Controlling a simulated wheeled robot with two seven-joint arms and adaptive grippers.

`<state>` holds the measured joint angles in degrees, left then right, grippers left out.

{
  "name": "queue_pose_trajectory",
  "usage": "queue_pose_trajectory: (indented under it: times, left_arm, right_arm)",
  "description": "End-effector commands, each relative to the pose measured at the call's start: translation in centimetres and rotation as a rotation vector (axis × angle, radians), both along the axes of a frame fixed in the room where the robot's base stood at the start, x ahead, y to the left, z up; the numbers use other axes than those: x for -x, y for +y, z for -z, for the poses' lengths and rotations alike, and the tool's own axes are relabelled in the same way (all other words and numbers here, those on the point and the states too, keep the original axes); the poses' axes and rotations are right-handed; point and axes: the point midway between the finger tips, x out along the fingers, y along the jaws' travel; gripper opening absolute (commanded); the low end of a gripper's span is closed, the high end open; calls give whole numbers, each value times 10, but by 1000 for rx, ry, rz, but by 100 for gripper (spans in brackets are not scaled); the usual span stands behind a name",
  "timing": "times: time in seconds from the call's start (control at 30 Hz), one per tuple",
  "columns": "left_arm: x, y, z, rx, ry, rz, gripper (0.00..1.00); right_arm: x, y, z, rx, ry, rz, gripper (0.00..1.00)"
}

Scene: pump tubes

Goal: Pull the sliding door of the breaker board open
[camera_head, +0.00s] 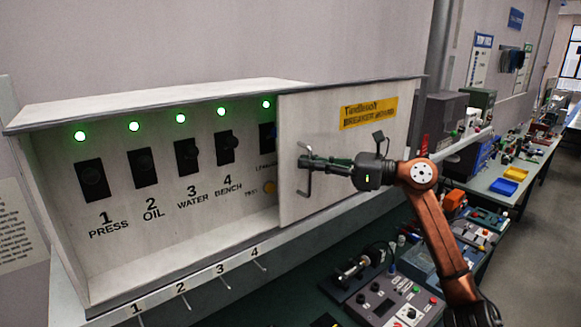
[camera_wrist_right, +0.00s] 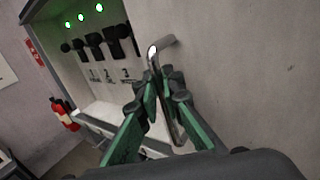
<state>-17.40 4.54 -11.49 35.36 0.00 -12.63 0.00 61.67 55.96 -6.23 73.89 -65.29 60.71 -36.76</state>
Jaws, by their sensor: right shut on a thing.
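The breaker board (camera_head: 170,92) is a pale wall box with black breakers and lit green lamps above them. Its sliding door (camera_head: 350,150), with a yellow label, covers the right part of the box. The left part stands uncovered, and the door edge partly hides the rightmost breaker. A bent metal handle (camera_head: 305,183) is on the door near its left edge; it also shows in the right wrist view (camera_wrist_right: 174,120). My right gripper (camera_head: 312,163) is shut on the handle, with its green fingers around the bar in the right wrist view (camera_wrist_right: 160,92). My left gripper is not in view.
Numbered hooks (camera_head: 222,282) line the rail below the box. A green bench (camera_head: 310,290) with a control box (camera_head: 395,303) and fittings lies under the door. More benches with equipment stand at right. In the wrist view, a red extinguisher (camera_wrist_right: 64,115) is at left.

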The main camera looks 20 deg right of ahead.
Motion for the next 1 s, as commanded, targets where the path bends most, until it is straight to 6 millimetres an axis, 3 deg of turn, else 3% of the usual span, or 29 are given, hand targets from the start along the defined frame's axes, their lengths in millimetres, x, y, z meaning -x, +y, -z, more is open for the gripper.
queue_pose_trajectory:
  times: [0.2,0.57,0.6,0.83,1.0]
  left_arm:
    - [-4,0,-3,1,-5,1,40]
    - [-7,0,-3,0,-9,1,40]
    - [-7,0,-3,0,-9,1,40]
    - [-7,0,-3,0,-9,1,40]
    - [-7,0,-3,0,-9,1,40]
  right_arm:
    - [-6,-14,1,2,2,0,0]
    - [-7,-16,2,3,2,0,0]
    - [-7,-16,2,3,2,0,9]
    - [-7,-15,1,3,2,0,24]
    - [-7,-15,1,2,1,0,26]
